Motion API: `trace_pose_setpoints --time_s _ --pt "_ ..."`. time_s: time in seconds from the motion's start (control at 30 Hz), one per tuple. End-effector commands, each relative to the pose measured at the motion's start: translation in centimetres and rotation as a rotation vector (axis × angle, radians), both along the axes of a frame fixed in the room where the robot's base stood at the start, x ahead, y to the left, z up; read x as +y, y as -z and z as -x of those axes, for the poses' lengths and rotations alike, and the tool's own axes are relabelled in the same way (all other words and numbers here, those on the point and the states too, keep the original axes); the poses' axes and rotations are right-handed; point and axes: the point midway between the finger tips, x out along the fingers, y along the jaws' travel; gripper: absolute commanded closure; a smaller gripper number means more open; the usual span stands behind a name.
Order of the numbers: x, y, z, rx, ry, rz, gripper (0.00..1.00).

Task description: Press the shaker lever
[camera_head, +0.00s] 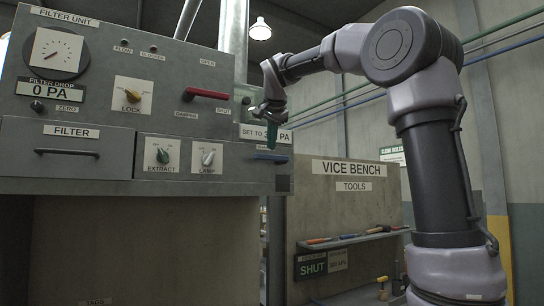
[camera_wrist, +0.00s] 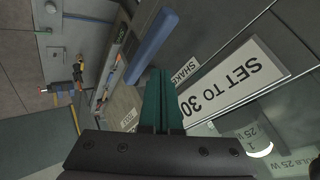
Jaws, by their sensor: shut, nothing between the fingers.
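The shaker lever is a blue bar (camera_head: 271,157) on the right side of the grey filter unit's front, below the "SET TO 30" plate. In the wrist view the blue bar (camera_wrist: 157,38) lies just beyond and left of my fingertips, beside a partly covered "SHAKE..." label (camera_wrist: 186,72). My gripper (camera_head: 271,148) points down in front of the plate, with its green fingers just above the bar. In the wrist view my gripper (camera_wrist: 161,72) has its fingers together and empty. I cannot tell whether the fingertips touch the bar.
The filter unit (camera_head: 20,185) carries a red damper handle (camera_head: 206,94), a lock knob (camera_head: 132,95), extract (camera_head: 162,156) and lamp (camera_head: 208,158) knobs, and a filter drawer (camera_head: 66,152). A vice bench panel (camera_head: 344,199) with a tool shelf stands behind to the right.

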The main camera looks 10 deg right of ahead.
Motion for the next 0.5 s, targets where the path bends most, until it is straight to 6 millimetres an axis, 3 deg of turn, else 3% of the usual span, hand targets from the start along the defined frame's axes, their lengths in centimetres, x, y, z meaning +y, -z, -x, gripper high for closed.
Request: trace_pose_setpoints --time_s 0.27,0.5 --pt "0.0 -0.1 0.0 -0.001 -0.001 0.0 1.0" --pt "0.0 -2.1 -0.1 -0.003 0.002 -0.002 1.0"
